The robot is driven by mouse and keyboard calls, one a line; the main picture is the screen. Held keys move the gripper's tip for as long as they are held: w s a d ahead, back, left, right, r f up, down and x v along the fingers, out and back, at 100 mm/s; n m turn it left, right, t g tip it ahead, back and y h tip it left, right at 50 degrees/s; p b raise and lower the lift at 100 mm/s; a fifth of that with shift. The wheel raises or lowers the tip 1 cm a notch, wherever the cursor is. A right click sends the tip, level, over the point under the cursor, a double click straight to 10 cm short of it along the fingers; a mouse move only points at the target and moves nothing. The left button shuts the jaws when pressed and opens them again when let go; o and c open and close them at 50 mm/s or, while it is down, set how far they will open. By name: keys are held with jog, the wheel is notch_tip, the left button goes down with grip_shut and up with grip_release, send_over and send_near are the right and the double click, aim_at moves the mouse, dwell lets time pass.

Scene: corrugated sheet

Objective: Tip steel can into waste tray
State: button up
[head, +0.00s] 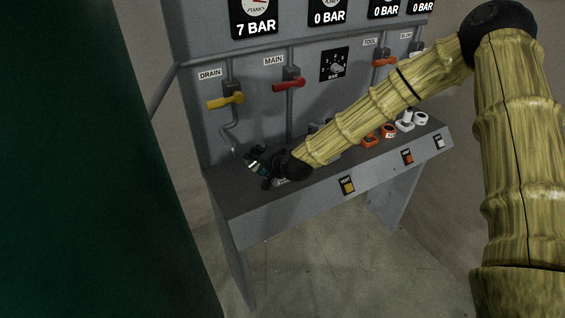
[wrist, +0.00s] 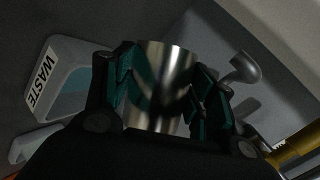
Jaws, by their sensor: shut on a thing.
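My gripper (wrist: 160,95) is shut on the steel can (wrist: 168,75), a shiny metal cylinder between the teal finger pads in the wrist view. The waste tray (wrist: 62,103), pale grey with a WASTE label, lies left of the gripper in that view, apart from the can. In the head view my gripper (head: 260,168) is over the left end of the bench, near the drain pipe. There the can is small and mostly hidden, and I cannot pick out the tray. I cannot see what is inside the can or tell its tilt.
A grey spout (wrist: 245,68) stands just right of the can. The yellow drain lever (head: 225,101) and red main lever (head: 289,84) are on the panel behind. Orange and white cups (head: 371,140) stand further right on the bench (head: 235,197).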

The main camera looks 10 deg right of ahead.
aim_at(256, 170)
jog(key=shift+a+r, duration=0.1)
jog(key=shift+r, duration=0.05)
jog(key=shift+n+h+p, duration=0.3)
jog(key=shift+f+n+h, duration=0.4)
jog(key=shift+f+h, duration=0.1)
jog(key=shift+f, duration=0.05)
jog(key=shift+a+r+n+t+h+p, duration=0.15)
jog(key=shift+r+n+t+h+p, duration=0.15)
jog(key=shift+n+h+p, duration=0.25)
jog(key=shift+s+a+f+n+h+b, duration=0.1)
jog(key=shift+a+f+n+h+b, duration=0.2)
jog(key=shift+f, duration=0.4)
jog(key=shift+s+a+f+n+h+b, duration=0.1)
jog(key=shift+a+f+n+h+b, duration=0.15)
jog(key=shift+f, duration=0.4)
jog(key=shift+s+a+f+n+t+h, duration=0.15)
jog(key=shift+a+f+n+t+h, duration=0.25)
jog(key=shift+a+h, duration=0.1)
jog(key=shift+s+a+f+n+t+h+b, duration=0.1)
jog(key=shift+a+f+n+t+h+b, duration=0.15)
jog(key=shift+f+b, duration=0.3)
jog(key=shift+s+a+f+n+t+h+b, duration=0.15)
jog(key=shift+f+n+h+b, duration=0.15)
jog(key=shift+f, duration=0.3)
jog(key=shift+a+f+n+h, duration=0.15)
jog(key=shift+a+n+h, duration=0.15)
jog(key=shift+n+h, duration=0.05)
